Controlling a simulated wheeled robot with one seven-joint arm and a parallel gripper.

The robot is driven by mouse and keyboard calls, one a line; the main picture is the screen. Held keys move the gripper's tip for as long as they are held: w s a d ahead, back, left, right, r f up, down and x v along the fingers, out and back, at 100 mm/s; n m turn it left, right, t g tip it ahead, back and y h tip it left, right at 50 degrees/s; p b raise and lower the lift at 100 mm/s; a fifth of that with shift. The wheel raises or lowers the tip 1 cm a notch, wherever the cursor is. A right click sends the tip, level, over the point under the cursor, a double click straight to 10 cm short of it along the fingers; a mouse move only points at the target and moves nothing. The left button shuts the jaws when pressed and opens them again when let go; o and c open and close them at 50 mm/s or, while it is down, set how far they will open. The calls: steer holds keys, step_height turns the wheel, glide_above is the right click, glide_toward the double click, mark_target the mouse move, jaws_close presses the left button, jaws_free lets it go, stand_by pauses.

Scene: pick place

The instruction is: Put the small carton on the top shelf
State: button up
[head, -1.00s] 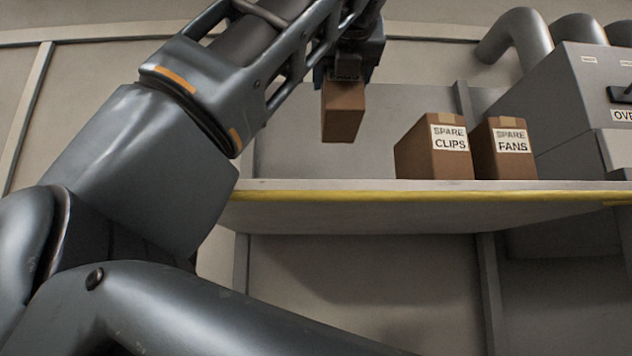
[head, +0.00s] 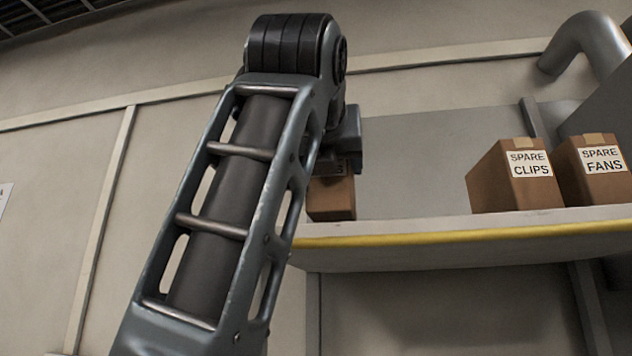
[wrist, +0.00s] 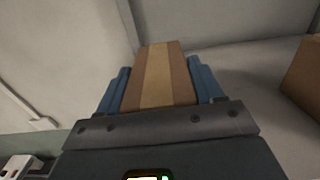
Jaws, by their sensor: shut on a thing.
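The small carton (head: 332,200) is brown with a lighter tape strip along its top. My gripper (head: 335,172) is shut on it, with blue fingers on both sides in the wrist view, where the carton (wrist: 158,75) fills the space between them. The top shelf (head: 470,228) is grey with a yellow front edge. The carton is at the shelf's left end, its bottom near the level of the shelf surface. I cannot tell whether it touches the shelf. My arm partly hides the carton's left side and the gripper.
Two labelled boxes, "SPARE CLIPS" (head: 512,178) and "SPARE FANS" (head: 597,170), stand side by side on the shelf at the right. The shelf between them and the carton is clear. A box (wrist: 304,75) shows at the right in the wrist view. Grey pipes (head: 590,45) are behind.

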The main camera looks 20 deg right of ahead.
steer(key=shift+f, duration=0.85)
steer(key=shift+f, duration=0.1)
steer(key=shift+f, duration=0.15)
steer(key=o, duration=1.2)
steer(key=shift+r, duration=0.3)
steer(key=b+v, duration=0.1)
steer(key=v, duration=1.1)
